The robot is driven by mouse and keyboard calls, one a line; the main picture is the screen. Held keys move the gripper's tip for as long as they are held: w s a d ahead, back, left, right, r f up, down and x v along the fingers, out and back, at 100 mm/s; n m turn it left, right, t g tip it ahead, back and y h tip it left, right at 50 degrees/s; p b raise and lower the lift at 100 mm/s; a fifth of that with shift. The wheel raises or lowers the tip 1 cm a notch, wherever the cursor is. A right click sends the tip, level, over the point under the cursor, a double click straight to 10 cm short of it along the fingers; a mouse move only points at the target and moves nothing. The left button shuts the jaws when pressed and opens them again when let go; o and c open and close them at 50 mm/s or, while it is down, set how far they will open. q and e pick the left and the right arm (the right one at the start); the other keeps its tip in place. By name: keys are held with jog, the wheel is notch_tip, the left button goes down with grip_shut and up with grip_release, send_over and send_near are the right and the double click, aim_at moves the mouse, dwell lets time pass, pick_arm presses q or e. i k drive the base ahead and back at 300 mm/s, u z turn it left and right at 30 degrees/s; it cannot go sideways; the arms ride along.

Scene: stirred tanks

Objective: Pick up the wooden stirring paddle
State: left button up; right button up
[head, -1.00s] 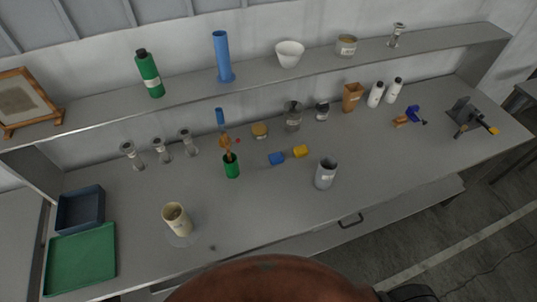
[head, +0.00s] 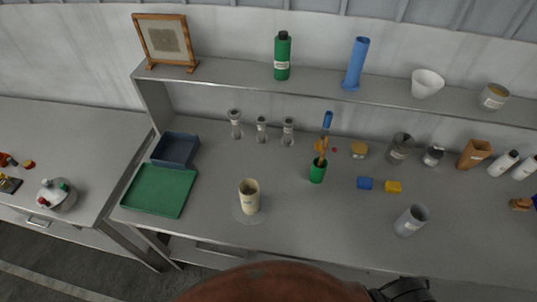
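A green cup (head: 317,174) stands on the bench and holds upright brown, wood-coloured tools (head: 320,153). One of these may be the wooden stirring paddle, but they are too small to tell apart. A blue-topped item (head: 327,121) shows just behind them. A cream tank (head: 249,198) stands on a clear round base to the left of the cup. A grey tank (head: 410,221) stands to the right, near the front edge. Neither of my grippers can be made out in the head view.
A green tray (head: 159,191) and a dark blue bin (head: 175,149) sit at the bench's left end. Blue (head: 365,183) and yellow (head: 393,187) blocks lie right of the cup. Several glass vessels stand behind. A shelf (head: 235,90) runs above.

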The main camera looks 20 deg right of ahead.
aim_at(327, 138)
jog(key=u, duration=1.85)
jog(key=k, duration=1.75)
jog(key=z, duration=2.65)
